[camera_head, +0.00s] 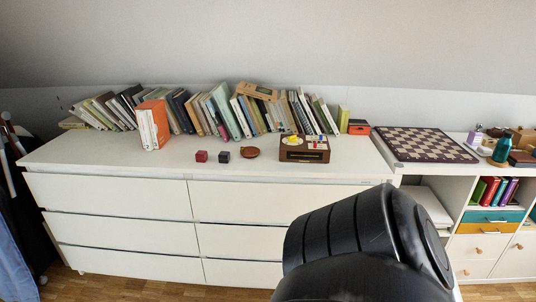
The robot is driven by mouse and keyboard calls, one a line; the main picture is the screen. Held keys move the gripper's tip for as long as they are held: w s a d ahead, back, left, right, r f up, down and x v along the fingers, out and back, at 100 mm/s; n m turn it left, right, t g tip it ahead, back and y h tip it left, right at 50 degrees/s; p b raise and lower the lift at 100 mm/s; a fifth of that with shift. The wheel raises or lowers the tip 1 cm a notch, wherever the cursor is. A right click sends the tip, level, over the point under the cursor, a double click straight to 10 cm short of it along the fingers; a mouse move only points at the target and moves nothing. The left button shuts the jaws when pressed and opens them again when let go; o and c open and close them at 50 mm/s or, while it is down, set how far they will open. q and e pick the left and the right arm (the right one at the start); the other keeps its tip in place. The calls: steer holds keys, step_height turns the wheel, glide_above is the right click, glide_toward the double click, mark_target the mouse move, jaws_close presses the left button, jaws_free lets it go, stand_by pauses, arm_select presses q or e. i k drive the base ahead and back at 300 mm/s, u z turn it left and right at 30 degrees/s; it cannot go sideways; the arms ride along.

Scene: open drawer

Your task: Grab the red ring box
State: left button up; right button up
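A small dark red box (201,156), which looks like the red ring box, sits on top of the white dresser (120,172), near its front edge and left of the middle. A small black box (224,157) stands just right of it, with a narrow gap between them. Both look closed and upright. Neither of my grippers is in view. A thick black arm part of mine fills the lower right and hides part of the dresser front.
A round reddish-brown dish (250,152) and a brown wooden radio-like box (304,150) stand to the right. A row of leaning books (220,110) lines the back. A chessboard (423,144) lies on the right shelf unit. The dresser top left of the red box is mostly clear.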

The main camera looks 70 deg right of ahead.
mark_target(201, 156)
steer(key=z, duration=1.85)
